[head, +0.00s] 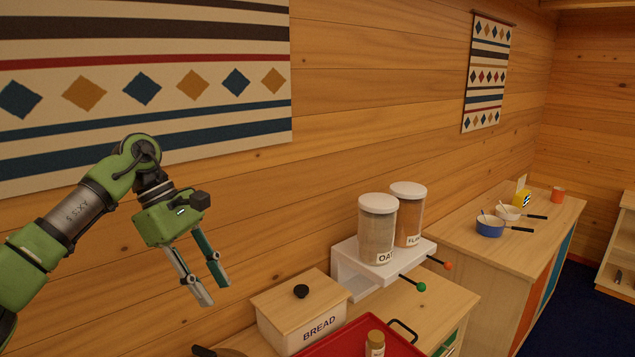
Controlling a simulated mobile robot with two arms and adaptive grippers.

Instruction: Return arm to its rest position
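My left gripper (212,287) is raised on its green arm (75,215) at the left, in front of the log wall. Its two fingers point down and to the right. They are apart with nothing between them. In the picture it is above and left of the wooden bread box (300,304), apart from it. My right gripper is not in view.
A white dispenser stand (385,271) with oat (377,230) and second (408,215) jars stands on the counter. A red tray (340,340) and a small jar (375,343) are in front. Blue (490,226) and white (508,213) pans stand on the far cabinet.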

